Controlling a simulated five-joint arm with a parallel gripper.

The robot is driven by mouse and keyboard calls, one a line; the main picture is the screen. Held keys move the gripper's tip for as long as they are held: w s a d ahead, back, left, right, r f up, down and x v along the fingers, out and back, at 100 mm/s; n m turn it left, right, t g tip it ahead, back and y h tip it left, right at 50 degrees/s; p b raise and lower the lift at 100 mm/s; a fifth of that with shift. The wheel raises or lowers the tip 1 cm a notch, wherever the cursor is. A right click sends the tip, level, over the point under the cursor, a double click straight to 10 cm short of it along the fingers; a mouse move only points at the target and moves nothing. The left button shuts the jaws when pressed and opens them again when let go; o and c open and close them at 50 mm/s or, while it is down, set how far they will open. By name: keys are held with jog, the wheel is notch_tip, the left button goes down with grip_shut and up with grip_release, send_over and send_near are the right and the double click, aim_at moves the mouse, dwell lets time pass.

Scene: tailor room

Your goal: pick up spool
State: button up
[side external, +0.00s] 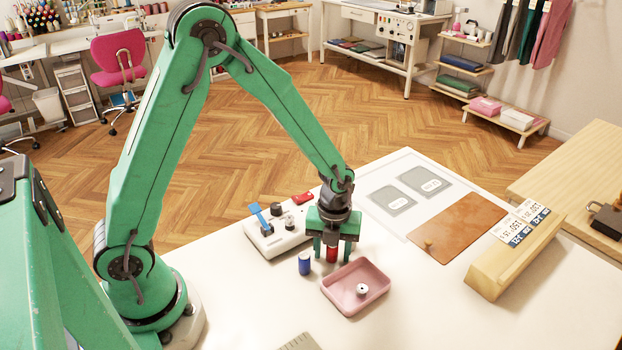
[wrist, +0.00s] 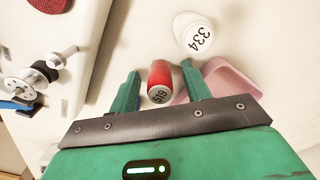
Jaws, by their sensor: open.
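A red cylinder, apparently a spool, (side external: 332,254) stands on the white table below my gripper (side external: 333,252). In the wrist view, this red spool (wrist: 160,77) has a pale end marked 519 and sits between the two green fingers. My gripper (wrist: 162,88) is open, with a gap on each side of the spool. A blue cylinder (side external: 305,264) stands to the left in the side view. A white cylinder marked 334 (wrist: 194,36) shows in the wrist view; I cannot tell where it is in the side view.
A pink tray (side external: 340,299) holding a small white spool (side external: 362,290) is close in front, right of the gripper. A white control box (side external: 272,240) with knobs and a blue lever is at the left. A brown board (side external: 458,226) and wooden stand (side external: 490,280) are farther right.

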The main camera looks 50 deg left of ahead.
aim_at(332, 261)
jog(key=shift+c, duration=0.2)
grip_shut()
jog(key=shift+r, duration=0.1)
jog(key=shift+r, duration=0.65)
notch_tip(332, 261, up, 3)
jog(key=shift+s+d+r, duration=0.1)
jog(key=shift+d, duration=0.05)
jog(key=s+d+r, duration=0.6)
jog(key=s+d, duration=0.1)
jog(key=d, duration=0.1)
jog(key=shift+s+d+r, duration=0.15)
jog(key=shift+d+r, duration=0.05)
jog(key=shift+d, duration=0.1)
